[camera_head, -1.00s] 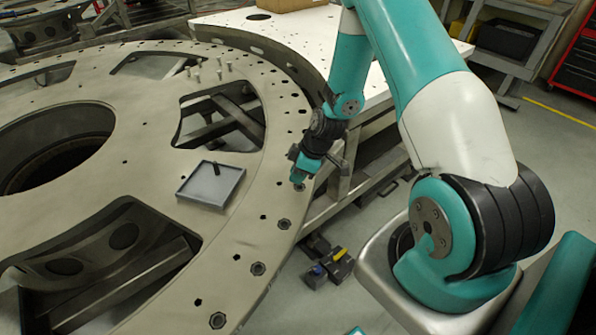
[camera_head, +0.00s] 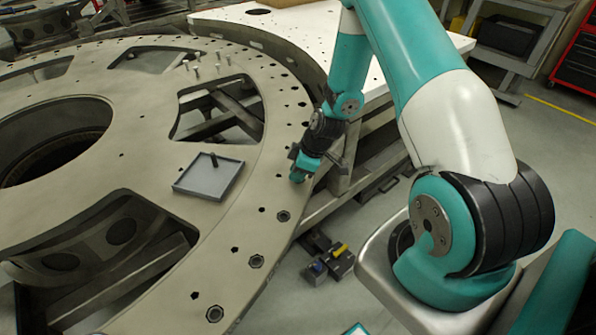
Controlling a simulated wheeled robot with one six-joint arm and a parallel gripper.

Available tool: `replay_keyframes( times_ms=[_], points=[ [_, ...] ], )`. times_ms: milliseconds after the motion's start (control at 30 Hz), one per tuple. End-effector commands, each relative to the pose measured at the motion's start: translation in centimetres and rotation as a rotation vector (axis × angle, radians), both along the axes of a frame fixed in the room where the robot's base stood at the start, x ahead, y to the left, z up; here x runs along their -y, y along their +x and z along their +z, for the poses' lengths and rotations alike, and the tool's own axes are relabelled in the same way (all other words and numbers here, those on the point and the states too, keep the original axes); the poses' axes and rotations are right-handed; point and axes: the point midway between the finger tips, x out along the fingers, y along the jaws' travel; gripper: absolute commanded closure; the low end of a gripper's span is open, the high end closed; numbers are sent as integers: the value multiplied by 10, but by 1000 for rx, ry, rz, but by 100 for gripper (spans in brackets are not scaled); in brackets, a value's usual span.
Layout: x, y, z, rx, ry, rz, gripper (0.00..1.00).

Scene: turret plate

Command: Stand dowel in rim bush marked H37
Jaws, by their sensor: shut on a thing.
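My gripper (camera_head: 298,178) is over the right rim of the big grey turret plate (camera_head: 140,155), low and close to its surface. It is seen small and from behind, so its fingers and what they hold are mostly hidden. Several dark bushes sit along the rim, such as one below the gripper (camera_head: 284,216), one lower down (camera_head: 256,262) and one near the bottom edge (camera_head: 215,314). Their markings are too small to read, so I cannot tell which is H37. A dark dowel (camera_head: 214,160) stands in a shallow grey tray (camera_head: 190,193) on the plate.
Several pale pins (camera_head: 194,68) stand on the plate towards the back. Large cut-outs open the plate (camera_head: 222,112). A white perforated table (camera_head: 300,30) adjoins behind.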

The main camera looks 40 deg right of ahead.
Motion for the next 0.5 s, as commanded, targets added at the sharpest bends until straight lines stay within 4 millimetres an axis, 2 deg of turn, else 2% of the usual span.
replay_keyframes(
  times_ms=[33,133,167,233,500],
  points=[
    [-1,-3,-7,-12,0,0,100],
    [-1,-3,-7,-12,-1,0,100],
    [-1,-3,-7,-12,-1,0,82],
    [-1,-4,-7,-13,-2,0,66],
    [0,-4,-8,-14,-2,0,64]
  ],
)
